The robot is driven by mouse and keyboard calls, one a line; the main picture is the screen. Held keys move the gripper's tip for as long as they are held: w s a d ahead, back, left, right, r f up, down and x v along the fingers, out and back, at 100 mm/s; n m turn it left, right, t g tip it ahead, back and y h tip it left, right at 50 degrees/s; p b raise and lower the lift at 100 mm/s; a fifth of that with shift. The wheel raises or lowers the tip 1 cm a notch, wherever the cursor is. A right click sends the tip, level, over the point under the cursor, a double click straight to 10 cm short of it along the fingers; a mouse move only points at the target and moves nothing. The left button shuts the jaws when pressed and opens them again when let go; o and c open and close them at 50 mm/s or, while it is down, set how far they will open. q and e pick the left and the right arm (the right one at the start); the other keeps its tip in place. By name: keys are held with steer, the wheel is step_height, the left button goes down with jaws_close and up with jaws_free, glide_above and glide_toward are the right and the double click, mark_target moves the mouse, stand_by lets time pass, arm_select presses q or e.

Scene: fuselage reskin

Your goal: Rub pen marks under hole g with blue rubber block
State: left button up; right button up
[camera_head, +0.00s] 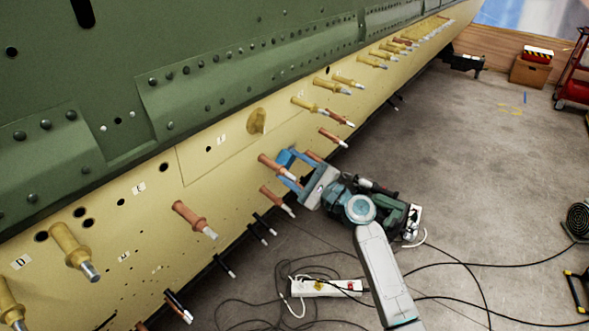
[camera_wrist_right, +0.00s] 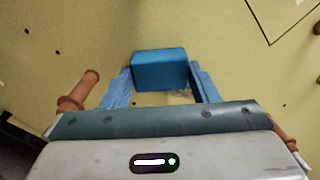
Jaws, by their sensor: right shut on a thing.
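My right gripper (camera_head: 292,168) is at the cream lower skin panel (camera_head: 150,215), among copper-coloured pins. In the right wrist view, the blue rubber block (camera_wrist_right: 160,71) sits between the two blue fingers (camera_wrist_right: 160,88), against or very close to the cream skin. The gripper is shut on the block. A faint grey smudge (camera_wrist_right: 181,93) shows on the skin just below the block; I cannot tell if it is pen marks. I cannot make out a label for hole g. My left gripper is not in view.
Copper pins (camera_head: 194,219) and yellow pins (camera_head: 72,250) stick out along the skin, some close to my right gripper. Black pins (camera_head: 264,224) line the lower edge. A white power strip (camera_head: 325,287) and cables lie on the grey floor (camera_head: 480,190).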

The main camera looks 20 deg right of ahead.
steer(key=shift+w+d+f+b, duration=0.1)
steer(key=shift+w+d+b, duration=1)
steer(key=shift+d, duration=0.25)
steer(key=shift+w+d+b, duration=1)
steer(key=shift+w+d, duration=0.05)
steer(key=shift+d, duration=0.3)
steer(key=shift+w+d+b, duration=0.35)
steer(key=shift+w+d, duration=0.1)
steer(key=shift+d, duration=0.1)
steer(key=shift+s+a+r+p, duration=0.25)
steer(key=shift+s+a+p, duration=0.3)
steer(key=shift+a+p, duration=0.15)
steer(key=shift+s+a+p, duration=0.8)
steer(key=shift+s+a, duration=0.25)
steer(key=shift+a, duration=0.25)
steer(key=shift+s+a+p, duration=0.75)
steer(key=shift+s+a, duration=0.25)
steer(key=shift+a, duration=0.3)
steer(key=shift+f, duration=0.1)
